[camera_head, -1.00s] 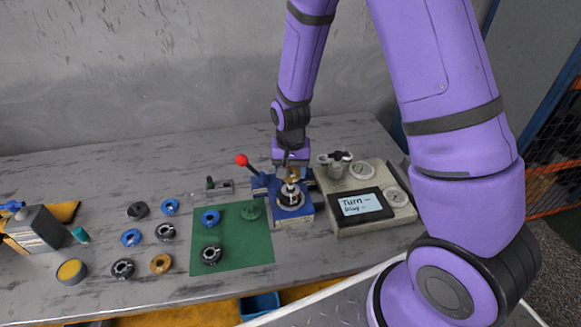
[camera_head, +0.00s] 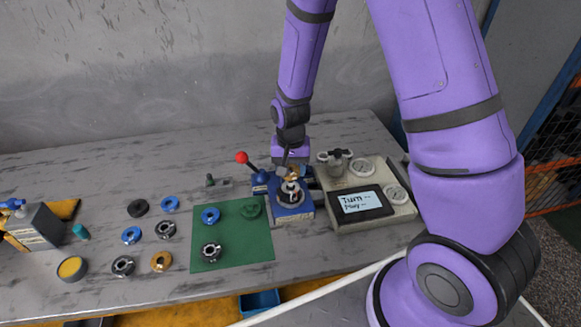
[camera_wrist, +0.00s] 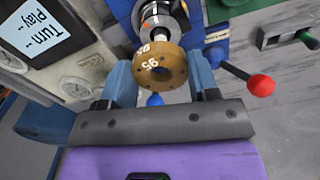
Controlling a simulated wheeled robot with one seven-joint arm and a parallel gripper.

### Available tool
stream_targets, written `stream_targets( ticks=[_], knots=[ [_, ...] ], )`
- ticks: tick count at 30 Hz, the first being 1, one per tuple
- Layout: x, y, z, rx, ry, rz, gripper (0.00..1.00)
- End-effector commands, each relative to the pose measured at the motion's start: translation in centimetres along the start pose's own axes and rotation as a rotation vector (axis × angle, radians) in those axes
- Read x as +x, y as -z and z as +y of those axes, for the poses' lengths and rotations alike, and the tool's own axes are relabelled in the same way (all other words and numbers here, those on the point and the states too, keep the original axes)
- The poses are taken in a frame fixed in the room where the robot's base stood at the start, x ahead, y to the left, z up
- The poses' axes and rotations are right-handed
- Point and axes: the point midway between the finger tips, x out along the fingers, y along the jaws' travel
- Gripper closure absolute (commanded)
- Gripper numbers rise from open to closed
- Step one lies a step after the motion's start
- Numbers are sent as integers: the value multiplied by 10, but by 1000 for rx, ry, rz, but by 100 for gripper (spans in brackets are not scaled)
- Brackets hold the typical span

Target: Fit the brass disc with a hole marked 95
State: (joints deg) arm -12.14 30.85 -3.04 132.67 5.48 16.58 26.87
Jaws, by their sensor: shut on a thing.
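The brass disc (camera_wrist: 160,70) is a ring with a centre hole and white 95 markings, seen in the wrist view. My gripper (camera_wrist: 162,82) is shut on it, one blue-grey finger on each side. In the head view my gripper (camera_head: 290,165) hangs over the blue fixture (camera_head: 292,212), and the disc (camera_head: 291,172) shows small and partly hidden below it. The fixture carries a silver shaft part (camera_wrist: 165,18), which is beyond the disc in the wrist view. The disc appears apart from the shaft, though the gap is hard to judge.
A red-knobbed lever (camera_head: 242,158) rises left of the fixture. A grey test box with a screen (camera_head: 361,202) and dials stands to its right. A green mat (camera_head: 233,250) holds several rings. More blue, black and brass rings lie on the bench to the left.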

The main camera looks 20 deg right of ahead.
Motion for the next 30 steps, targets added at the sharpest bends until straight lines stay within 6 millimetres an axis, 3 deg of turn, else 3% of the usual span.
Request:
stream_targets(
  ticks=[30],
  knots=[
    [6,0,0,0,0,0,76]
  ],
)
